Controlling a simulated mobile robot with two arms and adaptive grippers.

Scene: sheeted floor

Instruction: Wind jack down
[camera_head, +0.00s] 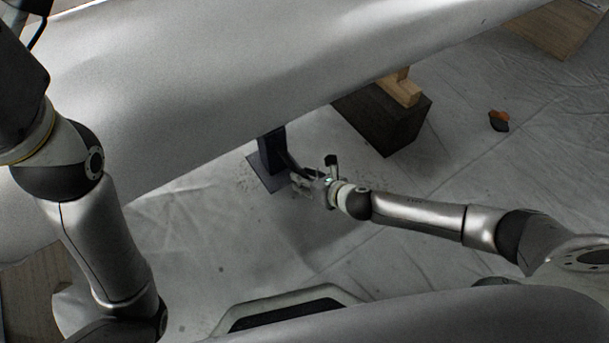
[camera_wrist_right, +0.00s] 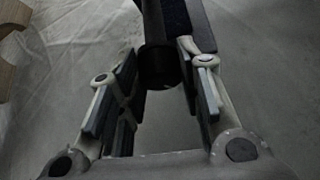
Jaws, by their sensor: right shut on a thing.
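The jack (camera_head: 272,150) is a dark upright post on a flat square base plate (camera_head: 267,178), standing on the sheeted floor under the edge of a large grey body. My right gripper (camera_head: 302,178) is at the jack's right side, low down near the post. In the right wrist view, its two fingers (camera_wrist_right: 158,85) are on either side of a dark round handle part (camera_wrist_right: 158,66) and shut on it. The rest of the handle is hard to make out. My left arm shows at the left, but its gripper is out of view.
A large smooth grey curved body (camera_head: 200,80) spans the top and hangs over the jack. A dark block (camera_head: 385,120) with wooden pieces (camera_head: 400,88) on it stands to the right of the jack. A small orange and black object (camera_head: 499,121) lies on the open floor farther right.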

